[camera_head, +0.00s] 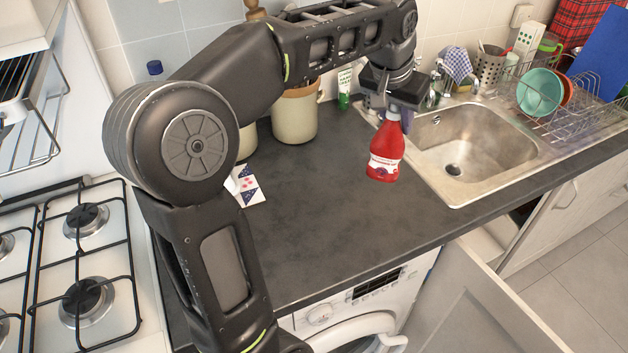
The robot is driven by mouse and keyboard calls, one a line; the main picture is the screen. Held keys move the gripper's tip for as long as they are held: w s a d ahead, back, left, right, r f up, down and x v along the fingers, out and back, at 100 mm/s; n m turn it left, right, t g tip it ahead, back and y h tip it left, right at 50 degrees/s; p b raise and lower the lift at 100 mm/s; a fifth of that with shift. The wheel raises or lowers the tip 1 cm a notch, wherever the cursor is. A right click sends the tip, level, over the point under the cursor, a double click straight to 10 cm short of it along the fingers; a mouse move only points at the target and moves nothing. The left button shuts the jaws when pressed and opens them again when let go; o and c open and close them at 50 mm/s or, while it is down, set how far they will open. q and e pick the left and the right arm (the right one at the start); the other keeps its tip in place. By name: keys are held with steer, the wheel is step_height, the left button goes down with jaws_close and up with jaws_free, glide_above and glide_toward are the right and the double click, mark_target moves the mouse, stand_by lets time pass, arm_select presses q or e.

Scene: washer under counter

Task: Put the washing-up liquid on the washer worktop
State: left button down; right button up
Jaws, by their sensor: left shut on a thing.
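The washing-up liquid (386,152) is a red bottle with a white and red label. My left gripper (393,100) is shut on its top and holds it upright, near the left edge of the sink. Whether its base touches the surface is hard to tell; it looks held above the counter. The washer worktop (310,200) is the dark grey counter over the white washer (345,310). My left arm crosses the view and hides part of the worktop's left side. My right gripper is not in view.
A steel sink (480,135) and a dish rack (570,115) are at right. Cream jars (294,115) stand at the back, and a small white and blue packet (250,192) lies at left. A gas hob (70,260) is far left. The worktop's middle is clear.

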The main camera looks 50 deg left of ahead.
mark_target(386, 133)
arm_select(q)
steer(key=shift+f+p, duration=0.3)
steer(key=shift+f, duration=2.8)
steer(key=shift+f, duration=1.85)
steer(key=shift+f, duration=0.15)
steer(key=c, duration=1.1)
jaws_free()
steer(key=shift+r+p, duration=0.2)
steer(key=shift+p, duration=0.1)
steer(key=b+v, duration=0.1)
steer(key=v, duration=1.1)
